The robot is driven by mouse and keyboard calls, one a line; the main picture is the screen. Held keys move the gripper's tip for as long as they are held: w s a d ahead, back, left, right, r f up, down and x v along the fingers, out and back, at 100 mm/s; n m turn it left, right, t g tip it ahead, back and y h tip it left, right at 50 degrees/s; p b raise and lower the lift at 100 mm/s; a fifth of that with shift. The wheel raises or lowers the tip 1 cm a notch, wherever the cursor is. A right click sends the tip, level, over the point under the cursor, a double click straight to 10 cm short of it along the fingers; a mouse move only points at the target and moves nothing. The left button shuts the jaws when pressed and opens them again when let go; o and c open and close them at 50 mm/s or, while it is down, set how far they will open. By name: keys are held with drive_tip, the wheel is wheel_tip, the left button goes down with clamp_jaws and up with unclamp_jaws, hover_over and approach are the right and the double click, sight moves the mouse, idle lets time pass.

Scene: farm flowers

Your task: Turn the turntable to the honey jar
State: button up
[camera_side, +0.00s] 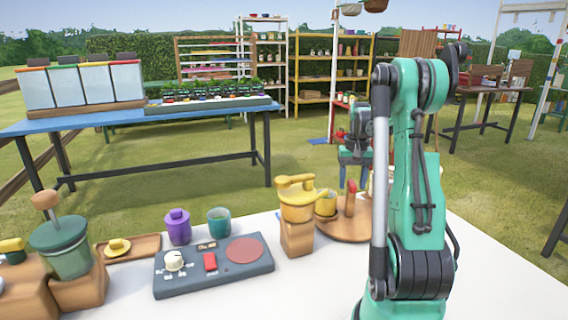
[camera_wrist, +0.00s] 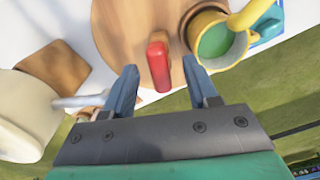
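The turntable is a round wooden disc (camera_side: 338,232) on the white table, partly hidden by my arm in the side view. It fills the top middle of the wrist view (camera_wrist: 118,30). An upright red-ended wooden peg (camera_wrist: 157,66) stands on it, also visible in the side view (camera_side: 350,199). A yellow cup, green inside (camera_wrist: 214,40), stands on the disc right of the peg. My gripper (camera_wrist: 160,68) is open, its fingers on either side of the peg in the picture with gaps; contact is not visible. I cannot pick out the honey jar for certain.
A cream rounded vessel (camera_wrist: 25,115) with a metal rod stands left of my fingers. A yellow-topped pot on a wooden block (camera_side: 297,200) stands close left of the turntable. A dark control panel (camera_side: 214,266), purple jar (camera_side: 177,227) and teal cup (camera_side: 219,221) are further left.

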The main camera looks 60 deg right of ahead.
clamp_jaws()
idle(1.2)
